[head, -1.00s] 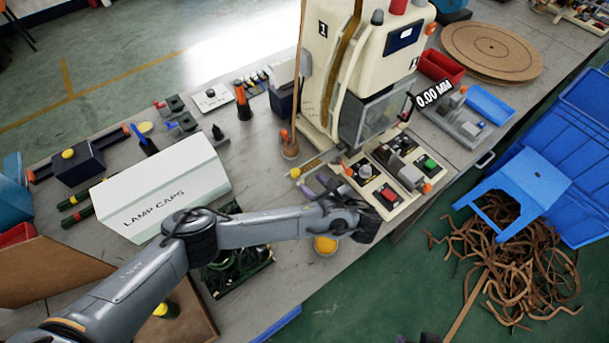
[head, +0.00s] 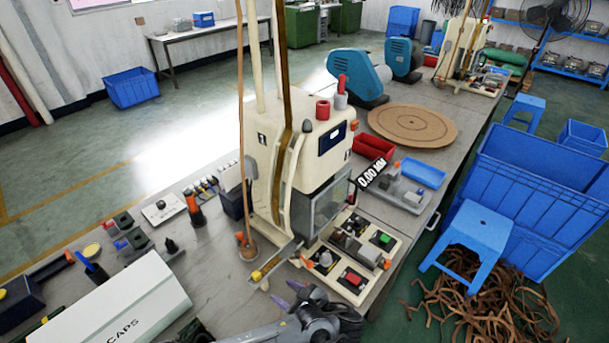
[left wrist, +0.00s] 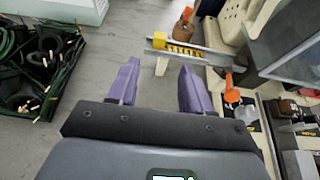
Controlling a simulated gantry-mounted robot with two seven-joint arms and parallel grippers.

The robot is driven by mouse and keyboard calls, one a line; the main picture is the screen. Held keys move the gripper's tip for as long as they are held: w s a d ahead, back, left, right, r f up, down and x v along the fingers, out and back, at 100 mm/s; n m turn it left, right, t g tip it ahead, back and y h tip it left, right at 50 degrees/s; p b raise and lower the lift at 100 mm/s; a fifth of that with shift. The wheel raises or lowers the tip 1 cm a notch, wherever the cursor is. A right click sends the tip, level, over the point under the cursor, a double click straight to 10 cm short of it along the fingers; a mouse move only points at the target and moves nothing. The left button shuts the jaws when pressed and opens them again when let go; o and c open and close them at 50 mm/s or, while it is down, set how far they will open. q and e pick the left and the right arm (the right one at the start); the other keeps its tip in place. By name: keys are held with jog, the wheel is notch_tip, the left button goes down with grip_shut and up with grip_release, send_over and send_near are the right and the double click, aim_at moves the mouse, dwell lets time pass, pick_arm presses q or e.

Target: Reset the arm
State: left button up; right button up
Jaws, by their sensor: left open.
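My left gripper (head: 291,299) is at the bottom of the head view, near the front edge of the machine. Its two purple fingers also show in the left wrist view (left wrist: 158,85), spread apart with nothing between them. Past the fingertips lies a metal rail with a yellow piece (left wrist: 182,48), attached to the cream moulding machine (head: 295,150). The gripper appears apart from the rail. My right gripper is not in view.
The control panel (head: 352,247) with red and green buttons is right of the gripper. The lamp caps box (head: 125,310) stands at the left. A tray of dark cables (left wrist: 40,65) lies left in the wrist view. A blue stool (head: 476,225) stands on the floor.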

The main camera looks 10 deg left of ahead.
pick_arm(q)
jog(key=s+d+f+n+g+h, duration=0.1)
jog(key=s+d, duration=0.1)
jog(key=s, duration=0.1)
jog(key=s+d+f+n+h, duration=0.1)
jog(key=s+d+f+h, duration=0.1)
jog(key=s, duration=0.1)
jog(key=s+d+f+g+h, duration=0.1)
jog(key=s+f+h, duration=0.1)
jog(key=s, duration=0.1)
jog(key=shift+d+f+n+g, duration=0.25)
jog(key=shift+d+n+g, duration=0.05)
jog(key=shift+d+n, duration=0.1)
jog(key=s+n+g+h, duration=0.2)
jog(key=s+n+h, duration=0.3)
jog(key=s+n, duration=0.15)
jog(key=s+a+r+n+h, duration=0.1)
jog(key=s+a+r+n, duration=0.1)
jog(key=s+a+n, duration=0.6)
jog(key=s+a+r+n, duration=0.2)
jog(key=s+a+n, duration=0.25)
jog(key=a, duration=0.55)
notch_tip(320, 180, up, 29)
jog(key=n+p, duration=0.1)
jog(key=p, duration=2.8)
jog(key=shift+w+a+f+t, duration=0.15)
jog(key=shift+w+a+t, duration=0.2)
jog(key=shift+a, duration=0.1)
